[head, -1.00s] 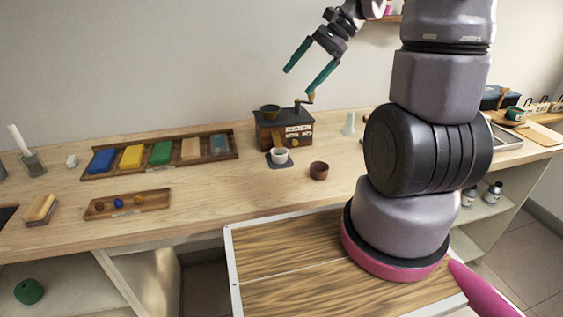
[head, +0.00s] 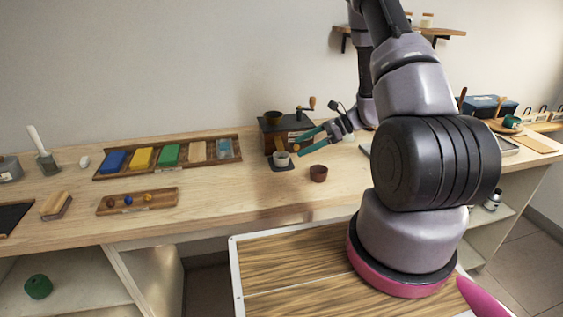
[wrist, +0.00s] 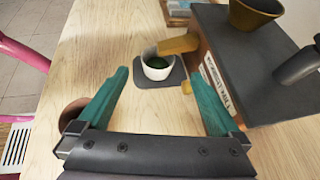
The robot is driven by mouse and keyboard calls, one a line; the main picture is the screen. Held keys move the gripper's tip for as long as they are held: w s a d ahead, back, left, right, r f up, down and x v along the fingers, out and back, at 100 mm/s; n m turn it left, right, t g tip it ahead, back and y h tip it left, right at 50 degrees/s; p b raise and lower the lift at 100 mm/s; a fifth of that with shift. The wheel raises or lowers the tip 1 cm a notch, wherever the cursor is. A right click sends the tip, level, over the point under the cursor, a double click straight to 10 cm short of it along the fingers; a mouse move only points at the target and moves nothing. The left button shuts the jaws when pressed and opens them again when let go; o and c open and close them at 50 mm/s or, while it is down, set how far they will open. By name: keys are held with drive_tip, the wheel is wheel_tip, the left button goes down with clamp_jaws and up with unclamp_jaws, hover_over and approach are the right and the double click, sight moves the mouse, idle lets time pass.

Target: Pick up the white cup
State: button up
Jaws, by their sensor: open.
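The white cup (head: 281,159) stands upright on a small dark square mat (head: 283,167) in front of the coffee grinder. In the wrist view the white cup (wrist: 157,66) shows ahead of my fingers, with something dark green inside, on its dark mat (wrist: 141,79). My gripper (head: 299,145) is open, with green fingers pointing left, just right of the cup. In the wrist view my gripper (wrist: 160,92) has its two fingers spread wide, and the cup lies beyond the gap between the tips. Nothing is held.
The coffee grinder (head: 268,133) stands right behind the cup; in the wrist view the grinder (wrist: 238,60) is close to the right finger. A brown cup (head: 318,173) stands in front of my gripper, partly behind the left finger in the wrist view. Colour trays lie to the left.

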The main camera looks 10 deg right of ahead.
sight(286, 153)
drive_tip(key=shift+x, duration=3.55)
drive_tip(key=shift+s, duration=0.15)
drive_tip(key=c, duration=1.4)
